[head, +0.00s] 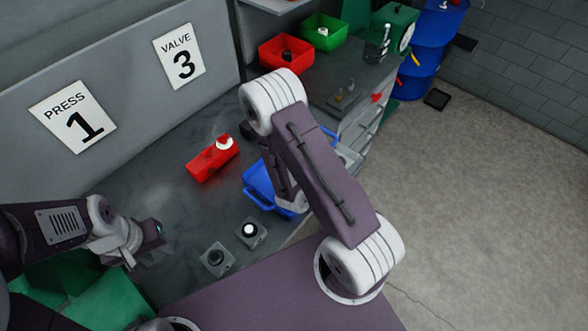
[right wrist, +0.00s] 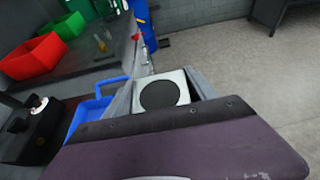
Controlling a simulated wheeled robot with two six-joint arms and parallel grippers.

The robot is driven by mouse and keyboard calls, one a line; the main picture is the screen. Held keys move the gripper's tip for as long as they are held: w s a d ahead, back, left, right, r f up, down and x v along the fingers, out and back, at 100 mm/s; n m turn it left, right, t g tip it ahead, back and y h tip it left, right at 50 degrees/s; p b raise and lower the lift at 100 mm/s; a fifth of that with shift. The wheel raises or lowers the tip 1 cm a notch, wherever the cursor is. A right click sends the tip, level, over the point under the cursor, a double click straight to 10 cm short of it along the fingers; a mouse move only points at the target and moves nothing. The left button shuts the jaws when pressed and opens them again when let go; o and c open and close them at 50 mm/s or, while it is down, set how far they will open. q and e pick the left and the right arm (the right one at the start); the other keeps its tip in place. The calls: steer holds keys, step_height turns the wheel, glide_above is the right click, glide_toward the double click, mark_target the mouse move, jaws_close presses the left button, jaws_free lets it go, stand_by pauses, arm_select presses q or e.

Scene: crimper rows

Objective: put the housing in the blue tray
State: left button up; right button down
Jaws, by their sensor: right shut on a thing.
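The housing (right wrist: 162,93) is a pale square block with a round black disc on its face, in the middle of the right wrist view. My right gripper (right wrist: 163,88) is shut on it, with grey parts on both sides; its fingertips are hard to make out. In the head view my right arm hides them. The blue tray (head: 257,186) lies on the bench, partly behind my right arm; its rim and handle show in the right wrist view (right wrist: 92,108), left of the housing. My left gripper (head: 154,241) hangs at the left, apart from the tray; its opening is unclear.
Two grey blocks, one with a white top (head: 250,231) and one with a dark top (head: 215,259), stand before the tray. A red fixture (head: 205,165) stands left of it. Red (head: 285,54) and green (head: 324,33) bins stand farther back. The floor at right is mostly clear.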

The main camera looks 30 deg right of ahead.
steer(key=shift+s+d, duration=0.15)
steer(key=shift+d, duration=0.05)
steer(key=shift+f+b, duration=0.1)
steer(key=shift+b, duration=0.25)
steer(key=w+f+b, duration=0.1)
steer(key=b, duration=0.1)
steer(key=w+f+b, duration=0.1)
steer(key=b, duration=0.2)
steer(key=shift+w+a, duration=0.2)
steer(key=shift+a, duration=0.1)
steer(key=shift+w+a+r+p, duration=0.1)
steer(key=shift+w+r+p, duration=0.05)
steer(key=shift+w+p, duration=0.5)
steer(key=w+f, duration=0.1)
steer(key=w, duration=0.1)
steer(key=w+f+p, duration=0.1)
steer(key=w+f, duration=0.1)
steer(key=w, duration=0.1)
steer(key=w+a+f, duration=0.1)
steer(key=w+f, duration=0.1)
steer(key=w, duration=0.1)
steer(key=shift+a, duration=0.1)
step_height(320, 180, down, 3)
steer(key=shift+s+f+p, duration=0.1)
steer(key=shift+f+p, duration=0.05)
steer(key=shift+p, duration=0.35)
steer(key=shift+f, duration=0.35)
